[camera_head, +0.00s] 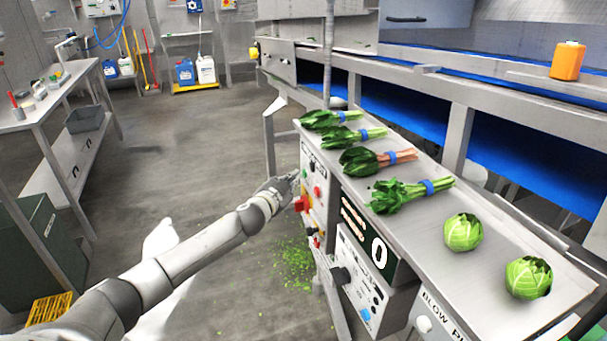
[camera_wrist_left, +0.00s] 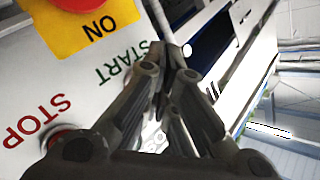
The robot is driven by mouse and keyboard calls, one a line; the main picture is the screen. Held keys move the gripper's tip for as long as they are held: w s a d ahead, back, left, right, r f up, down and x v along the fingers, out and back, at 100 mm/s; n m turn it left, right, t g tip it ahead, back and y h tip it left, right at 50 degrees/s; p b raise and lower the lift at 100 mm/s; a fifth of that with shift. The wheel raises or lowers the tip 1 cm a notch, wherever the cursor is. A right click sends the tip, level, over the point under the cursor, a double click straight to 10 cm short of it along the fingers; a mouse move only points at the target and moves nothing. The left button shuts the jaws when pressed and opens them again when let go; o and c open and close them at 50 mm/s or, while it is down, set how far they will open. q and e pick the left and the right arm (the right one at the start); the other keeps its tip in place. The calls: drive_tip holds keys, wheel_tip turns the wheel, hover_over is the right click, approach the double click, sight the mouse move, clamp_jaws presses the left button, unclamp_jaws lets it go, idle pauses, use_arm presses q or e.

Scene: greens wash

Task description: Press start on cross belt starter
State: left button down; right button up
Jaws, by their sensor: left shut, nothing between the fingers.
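The starter panel (camera_head: 318,171) is a pale box on the side of the steel bench, with several buttons. In the left wrist view its face (camera_wrist_left: 30,70) carries START, STOP and ON lettering, upside down. A red button on a yellow ON plate (camera_wrist_left: 115,30) is at the top. A red stop button (camera_wrist_left: 60,136) is partly hidden by a finger. My left gripper (camera_head: 293,177) is shut and empty, its tips close to the panel beside START in the wrist view (camera_wrist_left: 170,52). The start button is hidden, and I cannot tell if the tips touch it. My right gripper is out of view.
Leafy bunches (camera_head: 408,193) and cabbages (camera_head: 463,232) lie on the bench top. A side table (camera_head: 48,115) stands left; the floor between is mostly clear.

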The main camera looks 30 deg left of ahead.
use_arm(q)
drive_tip(key=shift+w+d, duration=0.3)
drive_tip(key=shift+w, duration=0.1)
idle(0.8)
idle(0.4)
drive_tip(key=shift+s+a, duration=0.5)
drive_tip(key=shift+s, duration=0.2)
drive_tip(key=s+a+p, duration=0.1)
drive_tip(key=s+a, duration=0.2)
drive_tip(key=shift+s+a, duration=0.15)
drive_tip(key=shift+s, duration=0.25)
idle(0.6)
